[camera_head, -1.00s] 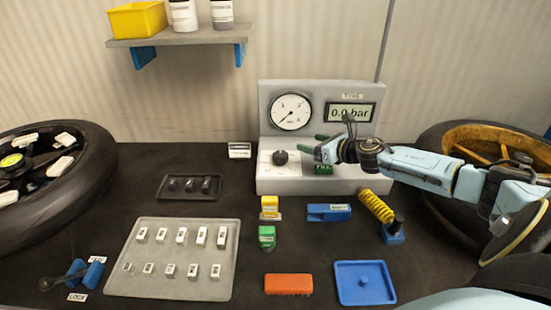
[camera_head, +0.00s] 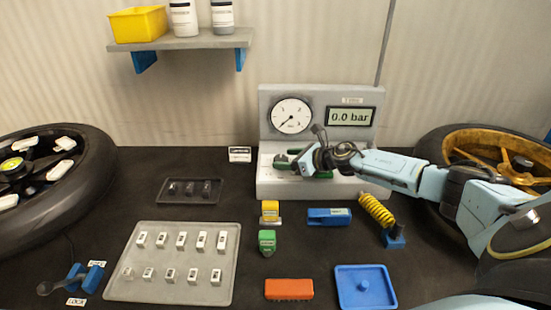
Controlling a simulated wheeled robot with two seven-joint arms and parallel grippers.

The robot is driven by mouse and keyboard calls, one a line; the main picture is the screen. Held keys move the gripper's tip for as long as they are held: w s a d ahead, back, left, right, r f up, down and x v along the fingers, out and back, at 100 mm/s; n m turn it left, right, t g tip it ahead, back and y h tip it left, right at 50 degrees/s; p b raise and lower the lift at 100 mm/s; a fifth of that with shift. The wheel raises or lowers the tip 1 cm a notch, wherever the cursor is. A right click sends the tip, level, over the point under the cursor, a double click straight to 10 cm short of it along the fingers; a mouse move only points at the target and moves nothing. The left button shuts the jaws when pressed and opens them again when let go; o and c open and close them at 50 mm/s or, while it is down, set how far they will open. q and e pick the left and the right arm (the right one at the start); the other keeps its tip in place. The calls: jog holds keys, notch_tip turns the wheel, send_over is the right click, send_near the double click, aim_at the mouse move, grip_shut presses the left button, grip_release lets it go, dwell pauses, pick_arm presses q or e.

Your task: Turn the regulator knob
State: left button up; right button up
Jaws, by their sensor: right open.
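The grey test unit (camera_head: 268,115) stands at the back of the bench, with a round dial gauge (camera_head: 291,116) and a display (camera_head: 350,117) reading 0.0 bar. My right gripper (camera_head: 285,163) reaches in from the right, low in front of the unit's panel. Its green-tipped fingers are open around the spot where the black regulator knob sits. The knob is largely hidden by the gripper, so I cannot tell whether the fingers touch it. My left gripper is not in view.
A dark tray (camera_head: 168,199) and a grey tray (camera_head: 120,291) of small white blocks lie to the left. A yellow spring shock (camera_head: 376,209), a blue block (camera_head: 329,216) and a blue tray (camera_head: 388,304) lie in front. Wheels (camera_head: 90,175) stand at both sides.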

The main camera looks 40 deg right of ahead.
aim_at(281, 158)
jog(key=shift+b+x, duration=0.35)
jog(key=shift+x, duration=2.25)
